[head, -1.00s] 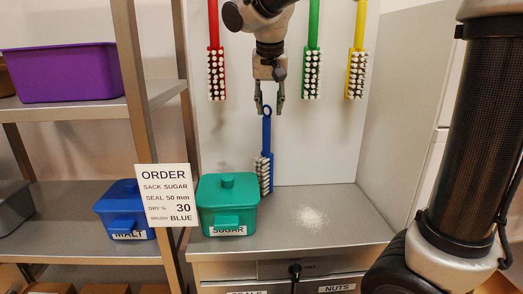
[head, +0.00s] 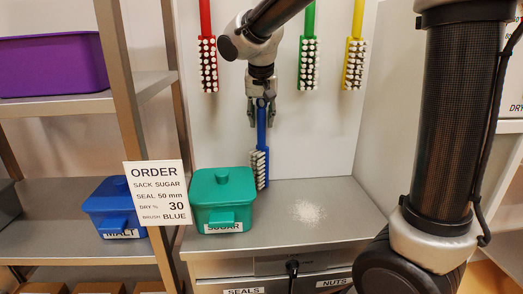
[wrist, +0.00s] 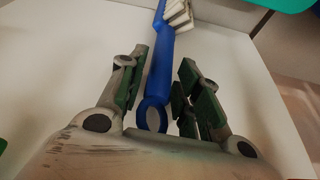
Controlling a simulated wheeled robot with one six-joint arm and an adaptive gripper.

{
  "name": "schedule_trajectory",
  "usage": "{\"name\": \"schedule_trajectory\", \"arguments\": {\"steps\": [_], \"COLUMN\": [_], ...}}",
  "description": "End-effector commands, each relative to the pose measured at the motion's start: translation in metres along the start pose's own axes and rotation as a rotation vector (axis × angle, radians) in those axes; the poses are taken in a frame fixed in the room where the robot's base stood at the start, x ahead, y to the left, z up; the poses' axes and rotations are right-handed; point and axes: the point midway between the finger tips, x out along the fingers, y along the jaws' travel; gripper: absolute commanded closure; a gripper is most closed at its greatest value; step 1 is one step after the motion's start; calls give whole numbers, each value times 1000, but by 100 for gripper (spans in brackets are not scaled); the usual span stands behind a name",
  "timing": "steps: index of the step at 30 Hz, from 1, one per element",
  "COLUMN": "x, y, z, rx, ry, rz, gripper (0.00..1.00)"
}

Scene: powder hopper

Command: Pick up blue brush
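The blue brush (head: 262,148) stands upright against the white back panel, bristles down, behind the green sugar box. Its handle ends in a ring at the top. My gripper (head: 262,122) points down over the handle's top end. In the wrist view the blue handle and ring (wrist: 157,85) lie between the two fingers of my gripper (wrist: 162,78), with gaps visible on both sides. The fingers are open. The brush's white bristles (wrist: 179,14) show at the top of the wrist view.
A green sugar box (head: 223,205) stands on the counter (head: 320,229), beside a patch of white powder (head: 307,211). Red (head: 208,65), green (head: 308,65) and yellow (head: 354,65) brushes hang on the panel. A shelf with a blue malt box (head: 112,201) and an order sign (head: 158,190) are left.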

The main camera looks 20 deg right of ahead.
Motion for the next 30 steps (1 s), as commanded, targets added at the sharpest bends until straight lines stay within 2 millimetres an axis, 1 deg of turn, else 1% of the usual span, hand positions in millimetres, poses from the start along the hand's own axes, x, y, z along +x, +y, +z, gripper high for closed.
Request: {"name": "schedule_trajectory", "arguments": {"steps": [2, 5, 6, 8, 20, 26, 30], "x": [0, 0, 0, 0, -3, -19, -36], "y": [0, 0, 0, 0, 0, 0, 2], "z": [0, 0, 0, 0, -1, -8, -14], "rx": [0, 0, 0, 0, 1, 1, 2], "ry": [0, 0, 0, 0, 1, 2, 2], "rz": [0, 0, 0, 0, -1, -2, -2], "gripper": [67, 83, 90, 100, 100, 100, 100]}}
